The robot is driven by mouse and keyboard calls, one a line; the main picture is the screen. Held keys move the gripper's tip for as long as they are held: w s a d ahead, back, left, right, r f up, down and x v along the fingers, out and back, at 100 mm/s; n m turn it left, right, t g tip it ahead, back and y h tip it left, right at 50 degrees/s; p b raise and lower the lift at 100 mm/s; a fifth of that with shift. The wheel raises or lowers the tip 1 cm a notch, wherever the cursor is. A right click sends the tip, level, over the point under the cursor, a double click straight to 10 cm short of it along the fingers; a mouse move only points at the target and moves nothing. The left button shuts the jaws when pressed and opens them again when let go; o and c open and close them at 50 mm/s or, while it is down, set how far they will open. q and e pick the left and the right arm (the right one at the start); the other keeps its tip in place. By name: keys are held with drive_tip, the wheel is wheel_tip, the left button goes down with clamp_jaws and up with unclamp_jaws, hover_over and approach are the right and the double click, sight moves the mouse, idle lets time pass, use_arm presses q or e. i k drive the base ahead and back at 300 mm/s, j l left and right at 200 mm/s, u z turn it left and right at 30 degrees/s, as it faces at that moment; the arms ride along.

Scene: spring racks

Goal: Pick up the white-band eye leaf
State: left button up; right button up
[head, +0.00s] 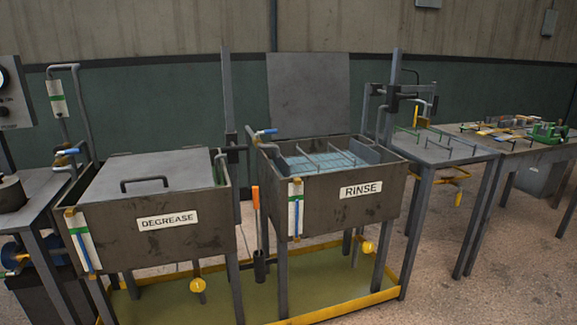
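I cannot make out the white-band eye leaf for certain in the head view. Several small parts (498,133), some of them yellow, lie on the far-right bench (474,134), too small to tell apart. Neither of my grippers shows in this view.
The degrease tank (200,235) at left has its lid (160,170) down. The rinse tank (330,205) stands open with bluish liquid and rods. A rack table (440,152) stands right of it. A yellow-edged tray (330,312) lies below. Floor is clear at the lower right.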

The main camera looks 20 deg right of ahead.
sight(501, 124)
drive_tip(key=i+l+z, duration=0.2)
drive_tip(key=l+z, duration=0.2)
drive_tip(key=i+l+z, duration=0.25)
drive_tip(key=l+z, duration=0.15)
drive_tip(key=i+l+z, duration=0.3)
drive_tip(key=z, duration=0.15)
drive_tip(key=i+l+z, duration=0.25)
drive_tip(key=z, duration=0.15)
drive_tip(key=i+z, duration=0.45)
drive_tip(key=i, duration=0.9)
drive_tip(key=i+u, duration=0.15)
drive_tip(key=i, duration=0.3)
drive_tip(key=i+l+u, duration=0.2)
drive_tip(key=i, duration=0.25)
drive_tip(key=i+l+u, duration=0.15)
drive_tip(key=i, duration=0.3)
drive_tip(key=i+l+u, duration=0.2)
drive_tip(key=i, duration=0.2)
drive_tip(key=l+u, duration=0.15)
drive_tip(key=u, duration=0.3)
drive_tip(key=i+l+u, duration=0.1)
drive_tip(key=u, duration=0.35)
drive_tip(key=l+u, duration=0.2)
drive_tip(key=u, duration=0.2)
